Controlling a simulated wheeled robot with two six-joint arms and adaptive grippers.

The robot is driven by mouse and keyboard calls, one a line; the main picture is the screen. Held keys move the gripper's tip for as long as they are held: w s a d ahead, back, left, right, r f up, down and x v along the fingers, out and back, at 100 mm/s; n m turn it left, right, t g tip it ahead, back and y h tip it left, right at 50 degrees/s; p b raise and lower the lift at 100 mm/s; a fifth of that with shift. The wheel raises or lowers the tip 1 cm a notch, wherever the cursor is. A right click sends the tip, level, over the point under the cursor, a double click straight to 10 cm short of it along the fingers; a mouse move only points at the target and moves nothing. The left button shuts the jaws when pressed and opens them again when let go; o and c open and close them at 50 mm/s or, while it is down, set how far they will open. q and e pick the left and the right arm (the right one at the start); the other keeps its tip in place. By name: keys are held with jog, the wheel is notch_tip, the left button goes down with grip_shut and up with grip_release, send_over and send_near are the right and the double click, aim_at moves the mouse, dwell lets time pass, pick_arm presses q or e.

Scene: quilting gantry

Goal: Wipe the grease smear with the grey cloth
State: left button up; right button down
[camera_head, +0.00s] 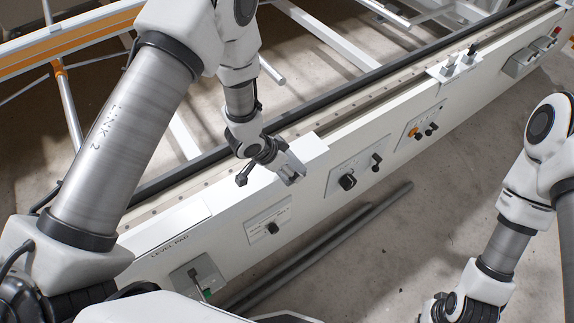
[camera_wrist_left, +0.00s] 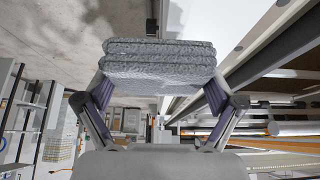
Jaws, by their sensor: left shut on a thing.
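The grey cloth (camera_wrist_left: 160,62) is a folded, layered pad between the fingers of my left gripper (camera_wrist_left: 158,92) in the left wrist view. In the head view my left gripper (camera_head: 286,168) is over the front edge of the long white machine rail, at a white raised plate (camera_head: 309,147). The cloth is small and partly hidden there, and I cannot tell whether it touches the plate. I cannot make out a grease smear in either view. My right arm shows at the right, but its gripper is outside the picture.
The white rail (camera_head: 400,120) runs diagonally, with black knobs (camera_head: 347,182) and switches on its front. A panel marked LEVEL PAD (camera_head: 165,231) is at lower left. Grey bars (camera_head: 345,225) lie on the concrete floor below. A frame with an orange beam (camera_head: 60,38) stands behind.

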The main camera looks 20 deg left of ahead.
pick_arm(q)
jog(key=shift+r+p, duration=2.05)
jog(key=shift+r, duration=0.65)
pick_arm(e)
jog(key=r, duration=0.4)
jog(key=shift+s+r, duration=0.4)
pick_arm(q)
jog(key=shift+w+r, duration=0.15)
jog(key=shift+w, duration=0.15)
jog(key=r+b, duration=0.1)
jog(key=w+r+n+b, duration=0.1)
jog(key=r, duration=0.1)
jog(key=shift+d+b, duration=0.2)
jog(key=shift+b, duration=0.1)
jog(key=s+a+n+y, duration=0.1)
jog(key=n, duration=0.1)
jog(key=s+a+r+n+t+y, duration=0.1)
jog(key=s+a+n, duration=0.1)
jog(key=n, duration=0.1)
jog(key=shift+s+a+r+y+b, duration=0.1)
jog(key=shift+s+y+b, duration=0.05)
jog(key=shift+y+b, duration=0.2)
jog(key=shift+s+a+n+y, duration=0.1)
jog(key=shift+a+n+y, duration=0.25)
jog(key=shift+n, duration=0.35)
pick_arm(e)
jog(key=shift+f, duration=1.55)
